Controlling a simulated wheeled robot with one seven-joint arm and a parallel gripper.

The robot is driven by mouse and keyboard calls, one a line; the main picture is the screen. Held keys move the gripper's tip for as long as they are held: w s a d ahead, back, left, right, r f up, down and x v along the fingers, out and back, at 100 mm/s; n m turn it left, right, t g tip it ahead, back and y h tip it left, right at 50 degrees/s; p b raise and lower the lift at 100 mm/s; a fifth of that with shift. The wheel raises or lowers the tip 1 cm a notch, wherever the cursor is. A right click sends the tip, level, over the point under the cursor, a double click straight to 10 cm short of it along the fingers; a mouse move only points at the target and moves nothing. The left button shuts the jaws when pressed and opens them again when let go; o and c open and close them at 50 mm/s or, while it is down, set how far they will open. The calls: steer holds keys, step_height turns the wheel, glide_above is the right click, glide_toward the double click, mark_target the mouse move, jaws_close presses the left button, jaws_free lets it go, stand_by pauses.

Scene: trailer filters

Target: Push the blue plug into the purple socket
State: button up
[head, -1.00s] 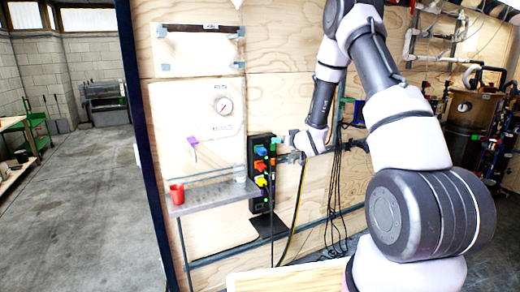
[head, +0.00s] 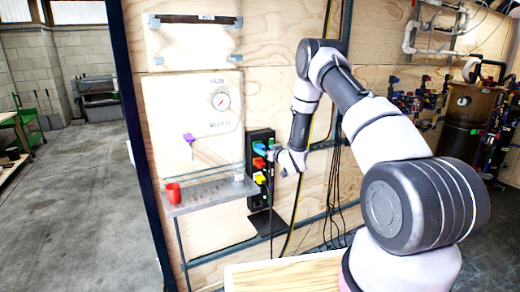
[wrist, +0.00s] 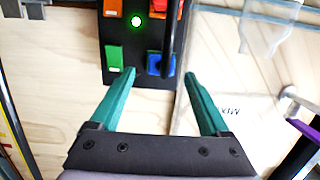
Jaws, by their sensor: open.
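The blue plug (head: 259,149) is at the top of the left column on a black wall panel (head: 262,136). In the wrist view the blue piece (wrist: 160,65) is at the panel's edge, partly covered by a dark bar or cable. My gripper (wrist: 159,73) is open, its two teal fingers apart. In the picture, the fingertips lie to either side of the blue piece; contact cannot be told. In the head view my gripper (head: 274,156) is at the panel's right side, its fingers hard to make out. I cannot make out a purple socket on the panel.
Red (head: 259,162) and yellow (head: 260,179) pieces sit below the blue one. A green light (wrist: 136,21) glows on the panel. A purple handle (head: 188,137) is on the wall board to the left. Black cables hang to the right.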

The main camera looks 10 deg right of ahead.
mark_target(263, 148)
steer(key=x, duration=0.3)
steer(key=shift+w+a, duration=0.1)
steer(key=shift+w, duration=0.15)
steer(key=shift+c, duration=0.3)
jaws_close()
